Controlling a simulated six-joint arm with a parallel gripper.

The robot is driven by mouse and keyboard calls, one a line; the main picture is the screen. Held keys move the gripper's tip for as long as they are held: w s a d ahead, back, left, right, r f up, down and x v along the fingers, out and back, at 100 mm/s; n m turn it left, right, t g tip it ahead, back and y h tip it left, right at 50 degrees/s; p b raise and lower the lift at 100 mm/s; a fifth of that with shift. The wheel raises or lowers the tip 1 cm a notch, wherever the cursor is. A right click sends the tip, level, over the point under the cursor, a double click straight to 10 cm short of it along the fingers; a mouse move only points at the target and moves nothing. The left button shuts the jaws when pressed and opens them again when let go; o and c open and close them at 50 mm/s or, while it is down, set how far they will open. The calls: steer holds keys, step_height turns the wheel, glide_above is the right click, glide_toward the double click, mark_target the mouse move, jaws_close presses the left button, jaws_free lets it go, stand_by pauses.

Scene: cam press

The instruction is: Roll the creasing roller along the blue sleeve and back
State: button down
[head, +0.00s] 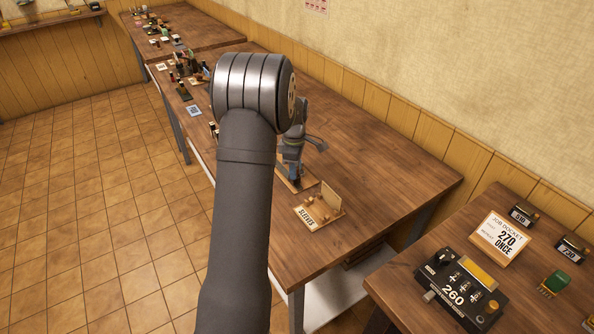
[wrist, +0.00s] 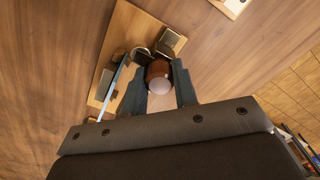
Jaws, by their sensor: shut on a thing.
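My gripper (wrist: 159,82) is shut on a rounded red-brown handle with a pale end, which I take for the creasing roller (wrist: 158,70). It is over a light wooden board (wrist: 122,38) in the wrist view. A thin blue strip with a pale face, likely the blue sleeve (wrist: 117,78), stands on the board just left of the fingers. The roller's contact with it cannot be made out. In the head view my gripper (head: 293,166) is low over the board (head: 305,184), and my arm hides most of the work.
A wooden holder labelled SLEEVES (head: 318,210) stands near the bench's front end. A black box reading 260 (head: 462,290) and a job docket card reading 270 ONCE (head: 499,239) are on the right-hand table. Small items crowd the bench's far end; its right side is clear.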

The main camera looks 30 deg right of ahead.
steer(key=w, duration=1.4)
steer(key=shift+w, duration=0.9)
steer(key=shift+w+r, duration=0.1)
steer(key=c, duration=1.1)
jaws_free()
steer(key=shift+c, duration=0.2)
step_height(320, 180, up, 17)
steer(key=shift+r, duration=0.15)
